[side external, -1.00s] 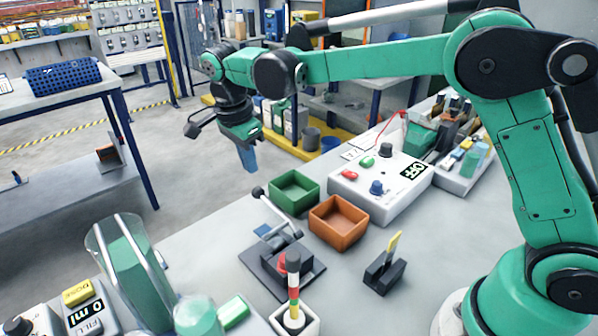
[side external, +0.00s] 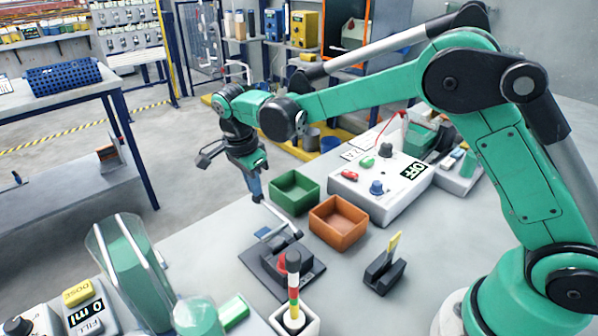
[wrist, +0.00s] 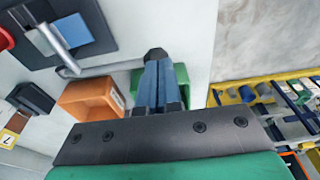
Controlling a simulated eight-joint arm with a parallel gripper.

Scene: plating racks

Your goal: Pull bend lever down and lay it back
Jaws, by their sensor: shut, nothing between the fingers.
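The bend lever is a grey rod (side external: 282,219) rising up and to the left from a black-based bending fixture (side external: 262,284), which has a blue plate and a red part. Its black knob (wrist: 155,54) shows right at my fingertips in the wrist view; in the side view my gripper hides it. My gripper (side external: 257,196) is shut, pointing down, with its blue fingers at the lever's knob end. In the wrist view the shut fingers (wrist: 158,68) overlap the knob; whether they touch it I cannot tell. The rod (wrist: 105,68) runs left from there.
A green bin (side external: 294,208) and an orange bin (side external: 338,240) stand close right of the lever. A control box reading OFF (side external: 375,205) is behind them. A striped post (side external: 293,290) stands in front of the fixture, and a black slotted holder (side external: 383,276) to the right.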

